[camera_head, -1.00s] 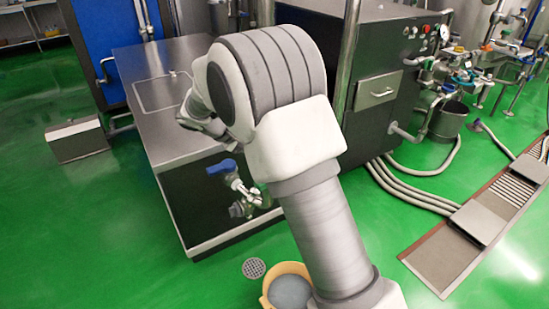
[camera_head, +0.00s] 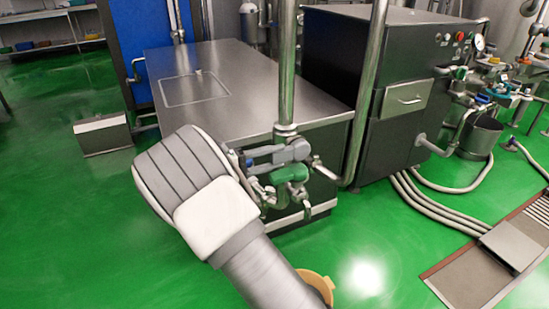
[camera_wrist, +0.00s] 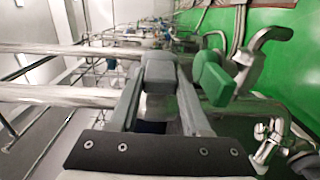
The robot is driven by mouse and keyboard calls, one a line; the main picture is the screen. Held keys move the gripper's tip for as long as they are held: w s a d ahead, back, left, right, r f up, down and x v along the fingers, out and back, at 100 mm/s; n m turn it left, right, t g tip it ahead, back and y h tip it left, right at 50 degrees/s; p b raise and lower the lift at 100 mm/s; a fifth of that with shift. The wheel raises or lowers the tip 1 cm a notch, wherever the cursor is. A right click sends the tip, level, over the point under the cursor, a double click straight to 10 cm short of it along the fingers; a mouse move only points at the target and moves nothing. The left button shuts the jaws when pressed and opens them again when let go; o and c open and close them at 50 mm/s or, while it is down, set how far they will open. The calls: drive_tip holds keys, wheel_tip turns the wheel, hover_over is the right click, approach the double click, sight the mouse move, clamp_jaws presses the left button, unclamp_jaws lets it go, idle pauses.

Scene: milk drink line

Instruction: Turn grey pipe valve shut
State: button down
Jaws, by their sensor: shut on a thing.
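The grey valve handle (camera_head: 292,151) is a lever beside the upright steel pipe, at the front of the steel tank in the head view. In the wrist view its grey block-like end (camera_wrist: 160,72) sits between the two fingers. My gripper (camera_wrist: 158,98) is shut on this handle, one finger on each side. A green valve handle (camera_head: 290,174) lies just below the grey one in the head view. In the wrist view the green handle (camera_wrist: 213,80) is close to the right of the right finger, seemingly apart from it. My arm hides part of the pipework and the tank front.
The upright pipe (camera_head: 287,70) rises close to the gripped handle. A second pipe (camera_head: 368,95) stands to its right, in front of the dark machine (camera_head: 330,50). A yellow bucket (camera_head: 318,279) is partly hidden behind my arm.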

drive_tip(key=shift+f+h, duration=0.15)
drive_tip(key=shift+h, duration=0.15)
drive_tip(key=shift+c, duration=1.8)
unclamp_jaws()
drive_tip(key=p+v, duration=0.3)
drive_tip(key=v, duration=1.4)
drive_tip(key=shift+a, duration=0.15)
drive_tip(key=shift+s, duration=0.1)
